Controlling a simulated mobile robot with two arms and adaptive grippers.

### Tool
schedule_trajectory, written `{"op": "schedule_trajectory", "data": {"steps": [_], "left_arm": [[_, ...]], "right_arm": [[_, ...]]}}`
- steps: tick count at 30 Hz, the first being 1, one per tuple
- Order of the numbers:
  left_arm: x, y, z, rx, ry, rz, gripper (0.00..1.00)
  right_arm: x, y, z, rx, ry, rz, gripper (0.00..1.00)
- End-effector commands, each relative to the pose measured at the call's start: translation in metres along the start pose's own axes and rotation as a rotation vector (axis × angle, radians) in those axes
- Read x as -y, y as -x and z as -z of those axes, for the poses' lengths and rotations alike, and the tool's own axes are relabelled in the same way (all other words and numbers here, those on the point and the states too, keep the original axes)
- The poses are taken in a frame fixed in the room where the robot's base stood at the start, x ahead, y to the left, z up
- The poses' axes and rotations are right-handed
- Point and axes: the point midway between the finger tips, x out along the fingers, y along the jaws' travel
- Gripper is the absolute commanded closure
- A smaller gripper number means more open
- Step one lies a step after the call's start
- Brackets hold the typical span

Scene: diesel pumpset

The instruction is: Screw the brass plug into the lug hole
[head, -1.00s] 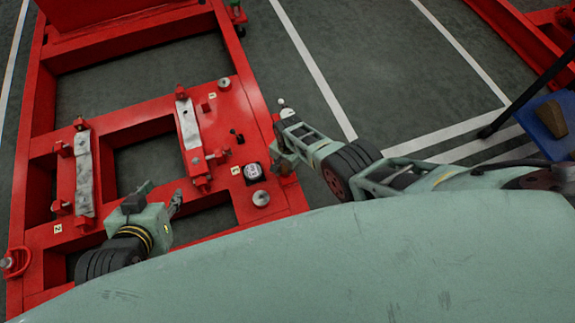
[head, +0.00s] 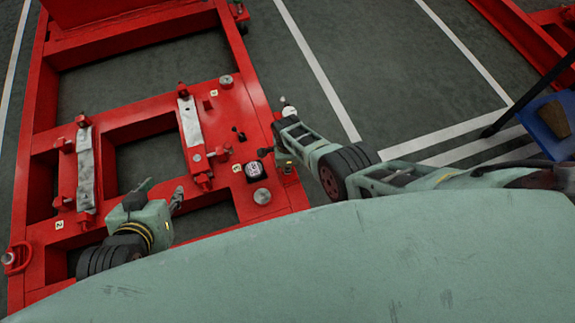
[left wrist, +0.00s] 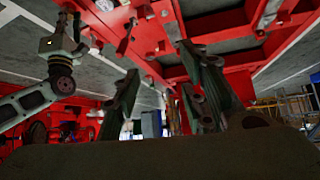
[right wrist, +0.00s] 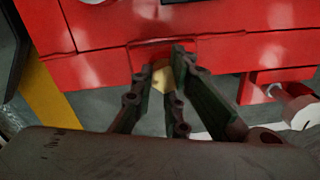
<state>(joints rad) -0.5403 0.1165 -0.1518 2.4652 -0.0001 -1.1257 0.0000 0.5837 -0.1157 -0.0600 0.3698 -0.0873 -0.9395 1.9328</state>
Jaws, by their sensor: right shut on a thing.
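The brass plug (right wrist: 163,76) shows in the right wrist view as a pale gold piece between the fingertips of my right gripper (right wrist: 162,72), which is shut on it. The plug is at the side of the red frame, in front of a small red lug (right wrist: 152,50). The lug hole is hidden, so I cannot tell whether the plug is in it. In the head view my right gripper (head: 284,156) is at the frame's right edge, and the plug is not clear there. My left gripper (head: 160,194) is open and empty above the frame; its spread fingers show in the left wrist view (left wrist: 160,95).
The red frame (head: 262,108) carries two metal strips, bolts and a small black-and-white box (head: 254,171) close to my right gripper. A blue bin (head: 552,122) stands at the far right. Floor with white lines lies clear beyond the frame's right side.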

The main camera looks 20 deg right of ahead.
Motion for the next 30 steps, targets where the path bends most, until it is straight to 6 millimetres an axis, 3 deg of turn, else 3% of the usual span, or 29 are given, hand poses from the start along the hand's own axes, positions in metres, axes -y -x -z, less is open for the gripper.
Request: {"op": "schedule_trajectory", "data": {"steps": [15, 25, 26, 30], "left_arm": [[-0.009, -0.003, 0.063, -0.284, -0.004, -0.018, 0.61], [-0.009, -0.001, 0.071, -0.318, -0.004, -0.020, 0.61], [-0.009, -0.001, 0.071, -0.318, -0.004, -0.020, 0.61], [-0.009, -0.001, 0.071, -0.318, -0.004, -0.019, 0.61]], "right_arm": [[0.010, 0.002, -0.007, -0.008, -0.739, 0.015, 1.00], [0.010, 0.003, -0.006, -0.012, -0.811, 0.016, 1.00], [0.010, 0.003, -0.006, -0.012, -0.810, 0.016, 0.85], [0.009, 0.003, -0.006, -0.013, -0.810, 0.014, 0.72]]}}
